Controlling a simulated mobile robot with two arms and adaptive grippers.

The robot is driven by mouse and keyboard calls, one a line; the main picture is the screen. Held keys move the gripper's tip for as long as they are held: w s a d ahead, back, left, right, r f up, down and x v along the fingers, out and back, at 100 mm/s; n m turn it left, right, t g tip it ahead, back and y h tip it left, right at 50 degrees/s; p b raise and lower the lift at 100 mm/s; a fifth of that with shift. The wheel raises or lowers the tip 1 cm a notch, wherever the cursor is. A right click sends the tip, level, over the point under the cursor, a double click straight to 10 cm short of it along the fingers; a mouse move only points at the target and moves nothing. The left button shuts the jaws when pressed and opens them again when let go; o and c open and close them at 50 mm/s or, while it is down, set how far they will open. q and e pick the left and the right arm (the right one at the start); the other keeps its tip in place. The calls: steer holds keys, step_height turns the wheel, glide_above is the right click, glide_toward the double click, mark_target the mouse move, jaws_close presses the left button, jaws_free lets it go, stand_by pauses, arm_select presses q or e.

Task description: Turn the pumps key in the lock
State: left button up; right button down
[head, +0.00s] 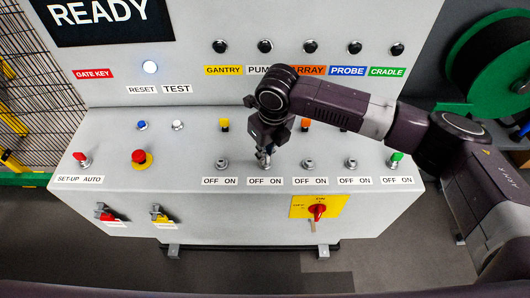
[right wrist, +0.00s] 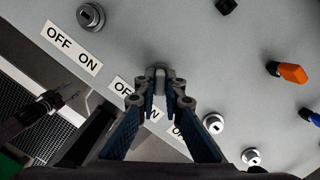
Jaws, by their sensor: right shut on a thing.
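My right gripper (head: 264,154) points down at the pumps lock, second from the left in the row of locks on the grey console. It also shows in the right wrist view (right wrist: 160,84), with its fingertips close together over the lock's place. It is shut on the pumps key, which is mostly hidden between the fingers. I cannot tell how far the key is turned. The OFF ON label (head: 265,181) of this lock lies in front of it. What looks like my left gripper (right wrist: 68,95) shows small at the left of the right wrist view; its jaws are unclear.
Neighbouring locks stand close by: the gantry lock (head: 222,163) left, the array lock (head: 309,163) right. A green key (head: 397,158) is in the rightmost lock. An orange key (right wrist: 290,72) and a blue key (right wrist: 310,117) stand behind. A red emergency button (head: 139,157) is left.

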steer(key=shift+n, duration=1.3)
steer(key=c, duration=2)
jaws_free()
steer(key=shift+o, duration=0.2)
step_height(320, 180, up, 12)
steer(key=s+d, duration=0.1)
steer(key=shift+d, duration=0.25)
steer(key=shift+s+f, duration=0.1)
steer(key=shift+f, duration=0.05)
